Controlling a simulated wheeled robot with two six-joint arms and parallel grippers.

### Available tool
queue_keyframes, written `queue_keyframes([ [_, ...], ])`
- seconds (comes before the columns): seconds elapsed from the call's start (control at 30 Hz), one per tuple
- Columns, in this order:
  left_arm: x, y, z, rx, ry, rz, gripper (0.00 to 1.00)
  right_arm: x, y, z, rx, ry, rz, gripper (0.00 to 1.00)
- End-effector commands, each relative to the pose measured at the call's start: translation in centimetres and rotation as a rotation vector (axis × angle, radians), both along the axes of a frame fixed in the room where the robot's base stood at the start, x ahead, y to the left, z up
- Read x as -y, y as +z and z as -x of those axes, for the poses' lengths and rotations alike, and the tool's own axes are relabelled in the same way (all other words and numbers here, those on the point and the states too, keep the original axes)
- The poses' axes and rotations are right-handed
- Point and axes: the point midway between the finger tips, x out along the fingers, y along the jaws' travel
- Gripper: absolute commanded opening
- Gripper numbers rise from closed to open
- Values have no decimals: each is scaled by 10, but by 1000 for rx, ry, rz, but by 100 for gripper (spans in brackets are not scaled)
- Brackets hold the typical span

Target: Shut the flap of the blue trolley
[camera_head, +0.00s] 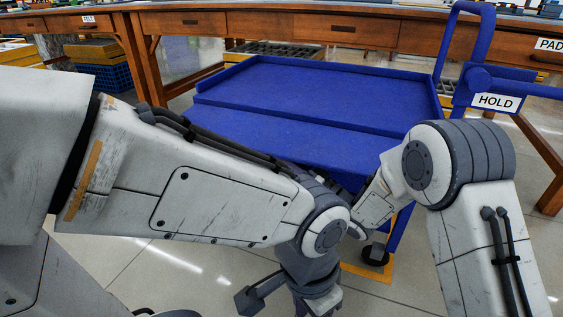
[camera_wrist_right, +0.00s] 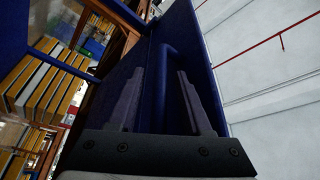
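The blue trolley (camera_head: 320,95) stands in front of me with its flat bed facing up. A blue panel (camera_head: 270,130), which looks like its flap, slopes toward me at the near side, lower than the bed and partly behind my arms. My left gripper (camera_head: 288,303) is at the bottom of the head view, clear of the trolley; its fingertips are cut off. My right gripper is hidden in the head view. In the right wrist view my right gripper (camera_wrist_right: 158,72) is open, and a blue bar (camera_wrist_right: 162,85) shows between its fingers in front of a blue panel. I cannot tell if they touch.
A blue handle (camera_head: 485,40) with a HOLD sign (camera_head: 496,103) rises at the trolley's right. Wooden workbenches (camera_head: 270,25) stand behind it. A blue crate (camera_head: 107,76) is at the far left. The tiled floor (camera_head: 190,265) near me is open.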

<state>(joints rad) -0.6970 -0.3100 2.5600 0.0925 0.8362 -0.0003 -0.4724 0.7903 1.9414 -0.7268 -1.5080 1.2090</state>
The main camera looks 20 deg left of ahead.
Motion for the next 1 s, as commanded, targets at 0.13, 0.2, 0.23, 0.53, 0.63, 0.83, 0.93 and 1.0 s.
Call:
queue_keyframes([
  [0.13, 0, 0, 0, 0, 0, 0, 50, 0, 0, 0, 0, 0, 0, 0],
  [0.2, 0, 0, 0, 0, 0, 0, 50, 0, 0, 0, 0, 0, 0, 0],
  [0.23, 0, 0, 0, 0, 0, 0, 50, 0, 0, 0, 0, 0, 0, 0],
  [0.53, 0, 0, 0, 0, 0, 0, 50, 1, -1, 0, 0, 0, 0, 0],
  [0.63, 0, 0, 0, 0, 0, 0, 50, 1, -1, 0, 0, 0, 0, 0],
  [0.83, 0, 0, 0, 0, 0, 0, 50, 1, -1, 0, 0, -1, 1, 0],
  [0.93, 0, 0, 0, 0, 0, 0, 50, 1, -1, 0, -1, 0, 0, 0],
  [1.0, 0, 0, 0, 0, 0, 0, 50, 1, -1, 0, -1, 0, 0, 0],
])
